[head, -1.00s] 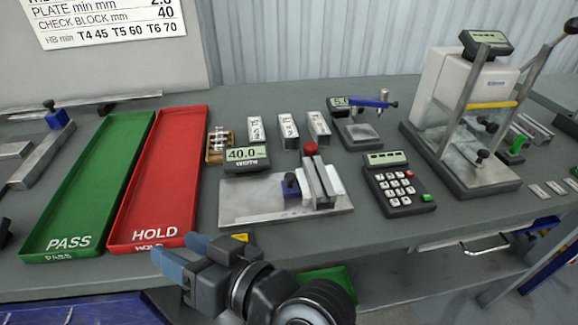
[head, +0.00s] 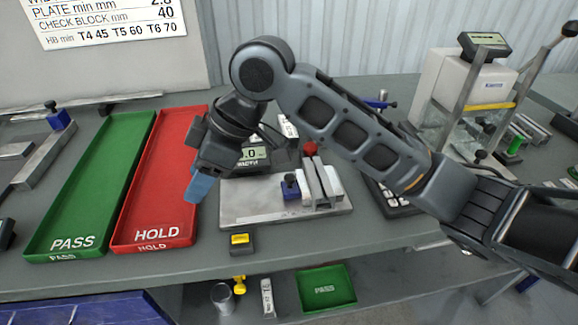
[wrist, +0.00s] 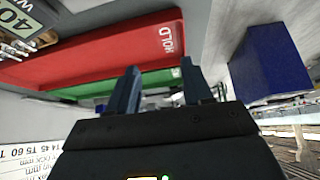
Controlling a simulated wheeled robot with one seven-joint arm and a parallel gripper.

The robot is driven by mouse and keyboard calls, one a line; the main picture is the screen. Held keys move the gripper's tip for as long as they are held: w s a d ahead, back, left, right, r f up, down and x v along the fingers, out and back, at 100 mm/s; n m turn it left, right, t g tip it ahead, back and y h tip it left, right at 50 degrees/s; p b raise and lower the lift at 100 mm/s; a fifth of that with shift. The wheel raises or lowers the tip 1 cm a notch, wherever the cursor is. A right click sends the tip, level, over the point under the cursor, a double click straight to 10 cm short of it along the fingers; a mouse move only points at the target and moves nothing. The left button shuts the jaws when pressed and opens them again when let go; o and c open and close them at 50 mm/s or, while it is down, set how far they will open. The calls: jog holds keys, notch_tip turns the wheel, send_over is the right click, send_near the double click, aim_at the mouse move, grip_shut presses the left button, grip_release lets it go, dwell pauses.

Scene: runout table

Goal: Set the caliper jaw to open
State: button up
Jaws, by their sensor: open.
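The caliper fixture has a bare metal base plate (head: 250,205) in the head view. On it stand a blue slider block (head: 291,188) with a dark knob, upright grey metal jaws (head: 322,183) and a red knob (head: 310,148). Its readout (head: 252,155) is partly hidden by my arm; in the wrist view it shows "40" (wrist: 14,22) at the upper left. My gripper (head: 197,188) is left of the fixture, above the red tray's right edge, fingers pointing down. In the wrist view my gripper (wrist: 160,85) has its two blue fingers apart with nothing between them.
The red HOLD tray (head: 160,190) and green PASS tray (head: 90,190) lie left. A small yellow-topped block (head: 241,244) sits by the front edge. My arm hides most of the keypad and blocks behind. A tester (head: 465,85) stands right. A lower shelf holds a green tray (head: 326,289).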

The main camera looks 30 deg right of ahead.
aim_at(289, 176)
jog(key=d+h, duration=0.2)
jog(key=d, duration=0.3)
jog(key=d+r+g+h, duration=0.1)
jog(key=d+h, duration=0.1)
jog(key=d, duration=0.3)
jog(key=d+r+g+h, duration=0.1)
jog(key=d+h, duration=0.1)
jog(key=d, duration=0.4)
jog(key=shift+r+n, duration=0.15)
jog(key=shift+n, duration=0.15)
jog(key=shift+d+g, duration=0.2)
jog(key=shift+g, duration=0.1)
notch_tip(289, 176, down, 8)
jog(key=shift+r+p, duration=0.15)
jog(key=shift+p, duration=0.45)
grip_shut()
